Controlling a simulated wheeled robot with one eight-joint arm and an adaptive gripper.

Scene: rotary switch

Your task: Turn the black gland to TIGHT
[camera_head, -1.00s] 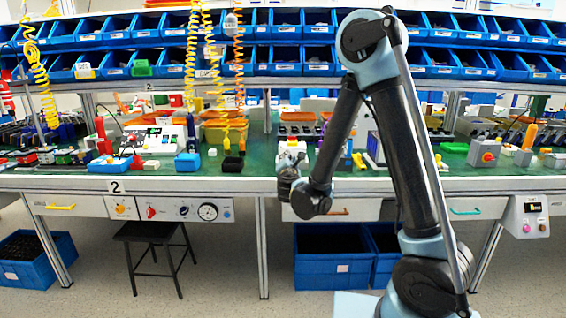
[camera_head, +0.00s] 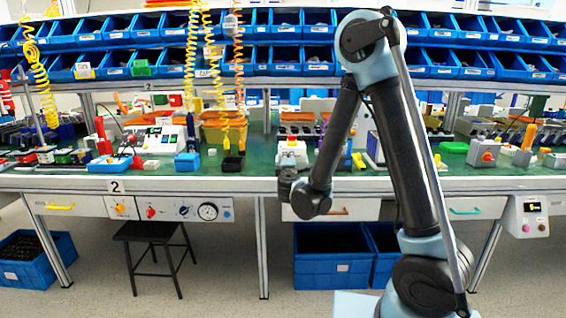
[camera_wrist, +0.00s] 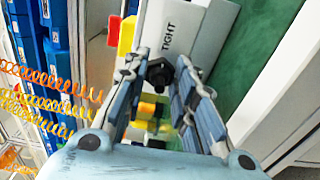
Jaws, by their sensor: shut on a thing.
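The black gland (camera_wrist: 160,73) sits on a pale grey housing (camera_wrist: 205,25) in the wrist view. The word TIGHT is printed on the housing just above the gland in the picture. My gripper (camera_wrist: 161,72) has one finger on each side of the gland and is shut on it. The fingers partly hide the gland's sides, and its exact turn angle is hard to tell. In the head view my gripper (camera_head: 290,172) is at the bench's front edge, by a small pale box; the gland cannot be made out there.
The green bench top (camera_head: 255,180) holds several devices and boxes. A grey box with a red knob (camera_head: 487,156) stands to the right. Yellow coiled hoses (camera_head: 193,60) hang at left. Yellow and red parts (camera_wrist: 125,35) lie close to my left finger in the wrist view.

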